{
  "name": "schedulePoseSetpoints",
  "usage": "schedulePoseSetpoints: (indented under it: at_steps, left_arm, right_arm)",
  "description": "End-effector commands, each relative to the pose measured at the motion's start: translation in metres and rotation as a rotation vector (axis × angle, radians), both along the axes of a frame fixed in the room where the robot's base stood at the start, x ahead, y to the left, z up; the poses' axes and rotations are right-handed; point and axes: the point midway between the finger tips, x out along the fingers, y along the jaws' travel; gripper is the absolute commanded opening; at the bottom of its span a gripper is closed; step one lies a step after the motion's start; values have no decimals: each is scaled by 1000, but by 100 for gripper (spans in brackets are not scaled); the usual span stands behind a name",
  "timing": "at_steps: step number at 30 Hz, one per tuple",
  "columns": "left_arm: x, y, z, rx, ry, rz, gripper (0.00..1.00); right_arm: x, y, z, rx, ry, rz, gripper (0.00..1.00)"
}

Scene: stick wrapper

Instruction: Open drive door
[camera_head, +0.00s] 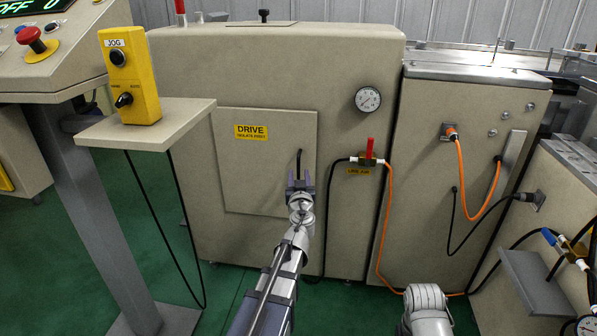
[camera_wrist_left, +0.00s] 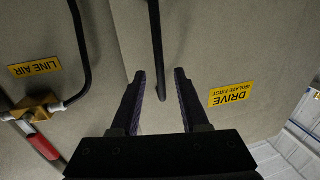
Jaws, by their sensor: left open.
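The drive door (camera_head: 262,182) is a flat beige panel on the front of the large beige machine, and it looks shut. It carries a yellow DRIVE label (camera_head: 251,132), which appears upside down in the left wrist view (camera_wrist_left: 231,95). A thin black handle (camera_head: 299,160) stands near the door's right edge. My left gripper (camera_head: 301,182) is open in front of the handle's lower part. In the left wrist view, the handle (camera_wrist_left: 157,45) runs down between the two open fingertips (camera_wrist_left: 160,74), with a visible gap on each side. My right gripper is not in view.
A red-handled valve (camera_head: 369,151) with a LINE AIR label (camera_head: 364,171) and hoses sits right of the door. A gauge (camera_head: 368,99) is above it. A yellow JOG box (camera_head: 131,75) stands on a shelf (camera_head: 180,122) at left. Green floor (camera_head: 215,290) shows below.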

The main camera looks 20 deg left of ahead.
Motion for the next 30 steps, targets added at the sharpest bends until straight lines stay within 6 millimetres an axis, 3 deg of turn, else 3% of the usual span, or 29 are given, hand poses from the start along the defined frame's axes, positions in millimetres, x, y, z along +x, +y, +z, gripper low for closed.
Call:
schedulePoseSetpoints:
  at_steps: [1, 6, 15, 27, 30]
  left_arm:
    - [12, 6, 0, 0, 0, 2, 45]
    - [30, 15, 0, 0, 0, 1, 45]
    - [32, 17, 0, 0, 0, 0, 45]
    - [32, 17, 0, 0, 0, 1, 1]
    - [32, 17, 0, 0, 0, 1, 0]
  right_arm:
    - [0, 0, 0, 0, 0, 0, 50]
    - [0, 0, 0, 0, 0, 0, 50]
    - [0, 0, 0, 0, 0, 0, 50]
    - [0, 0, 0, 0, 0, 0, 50]
    - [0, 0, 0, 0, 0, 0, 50]
